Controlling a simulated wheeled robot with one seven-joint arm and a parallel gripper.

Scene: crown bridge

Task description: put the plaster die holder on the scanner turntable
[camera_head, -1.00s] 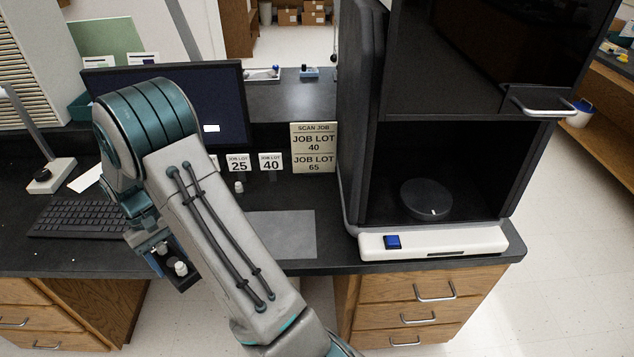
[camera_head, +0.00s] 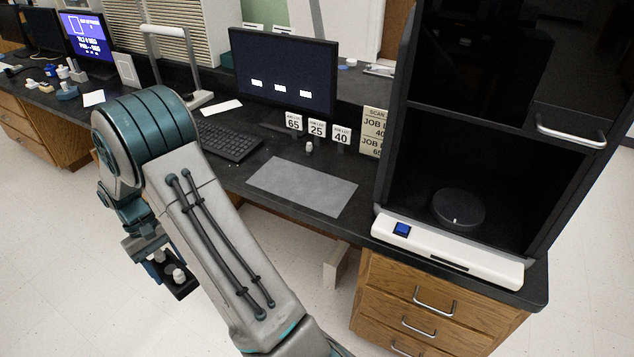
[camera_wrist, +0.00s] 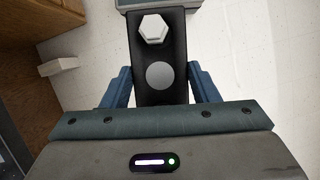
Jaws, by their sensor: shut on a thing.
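My gripper (camera_head: 160,268) is shut on a black die holder (camera_head: 187,290) and holds it over the floor in front of the bench. In the wrist view the holder (camera_wrist: 160,102) is a long dark block between the blue fingers (camera_wrist: 160,88). It carries a white hexagonal plaster piece (camera_wrist: 153,28) at one end and a grey round spot (camera_wrist: 160,75) near its middle. The scanner turntable (camera_head: 458,209) is a dark disc inside the open scanner (camera_head: 455,247) at the right, with nothing on it. My gripper is far to its left.
A grey mat (camera_head: 302,187) lies bare on the bench left of the scanner. Cards for lots 65, 25 and 40 (camera_head: 341,134) stand behind it, with a small white piece (camera_head: 309,147) near 25. The SCAN JOB sign (camera_head: 373,133) names lots 40 and 65.

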